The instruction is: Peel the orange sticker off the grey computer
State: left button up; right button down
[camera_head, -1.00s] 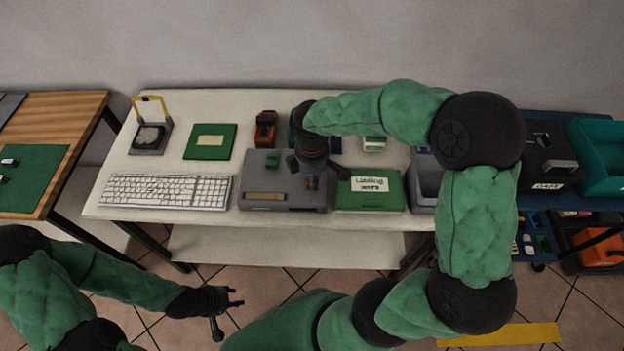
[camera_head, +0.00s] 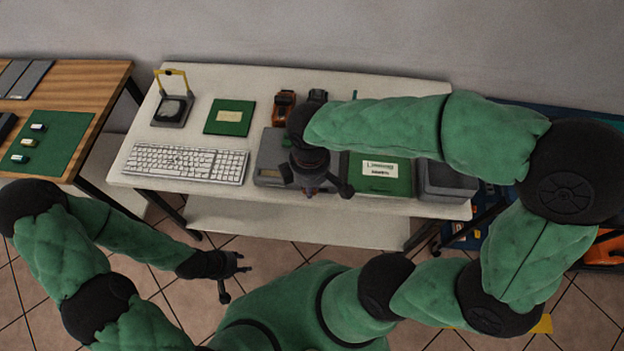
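The grey computer (camera_head: 270,152) is a flat box on the white table, and its right part is hidden by my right gripper. A pale tan strip (camera_head: 269,173) shows on its front edge. I cannot make out an orange sticker on its visible part. My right gripper (camera_head: 316,186) hangs over the computer's right front part, fingers spread and nothing seen between them. Whether it touches the computer cannot be told. My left gripper (camera_head: 236,280) is open and empty, over the floor in front of the table.
A white keyboard (camera_head: 185,163) lies left of the computer, and a green labelled box (camera_head: 378,180) lies right of it. A grey bin (camera_head: 446,181) stands farther right. An orange device (camera_head: 283,107) and a green pad (camera_head: 230,117) are behind. A lower shelf (camera_head: 290,224) runs beneath.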

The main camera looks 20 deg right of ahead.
jog(key=shift+w+d+r+p, duration=0.15)
jog(key=shift+w+r+p, duration=0.1)
jog(key=shift+r+p, duration=0.25)
jog(key=shift+w+d+r+p, duration=0.25)
jog(key=shift+r+p, duration=0.1)
jog(key=shift+r, duration=0.25)
jog(key=shift+w+d+r+p, duration=0.1)
jog(key=shift+w+r+p, duration=0.15)
jog(key=shift+r+p, duration=0.25)
